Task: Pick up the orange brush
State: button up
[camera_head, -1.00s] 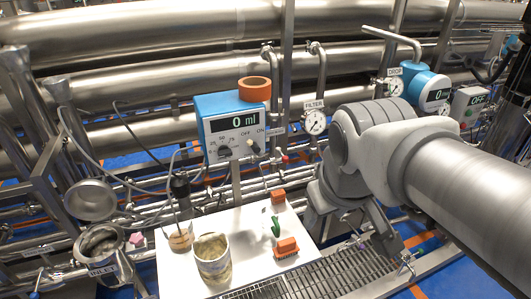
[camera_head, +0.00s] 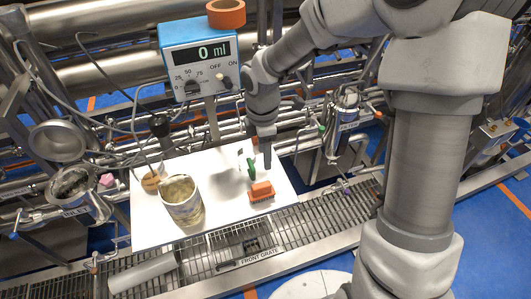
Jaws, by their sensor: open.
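The orange brush (camera_head: 261,190) lies on the white board (camera_head: 228,226) near its right front side, with dark bristles under its orange top. My gripper (camera_head: 266,160) points down over the board, just behind the brush in the picture. It is open and appears apart from the brush, with nothing seen between its fingers. A small green item (camera_head: 251,170) is just left of the gripper's tip. A second orange block, seen earlier farther back on the board, is now mostly or wholly hidden behind my gripper.
A large beaker (camera_head: 181,200) and a small brown cup (camera_head: 151,181) stand on the board's left. A blue meter box (camera_head: 198,62) carrying an orange roll (camera_head: 226,13) stands behind. Pipes crowd the back. A metal grate (camera_head: 207,258) runs along the front.

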aim_at(261, 191)
jog(key=shift+n, duration=0.6)
jog(key=f+b, duration=0.1)
jog(key=f, duration=0.3)
jog(key=f+b, duration=0.1)
jog(key=f, duration=0.8)
jog(key=shift+w+a+f+b, duration=0.25)
jog(key=shift+w+a+b, duration=0.05)
jog(key=shift+a+b, duration=0.1)
jog(key=shift+w+a+f+b, duration=0.1)
jog(key=shift+f+b, duration=0.25)
jog(key=shift+f, duration=1.15)
jog(key=shift+w+f+b, duration=0.1)
jog(key=shift+f+b, duration=0.25)
jog(key=shift+f, duration=1.1)
grip_shut()
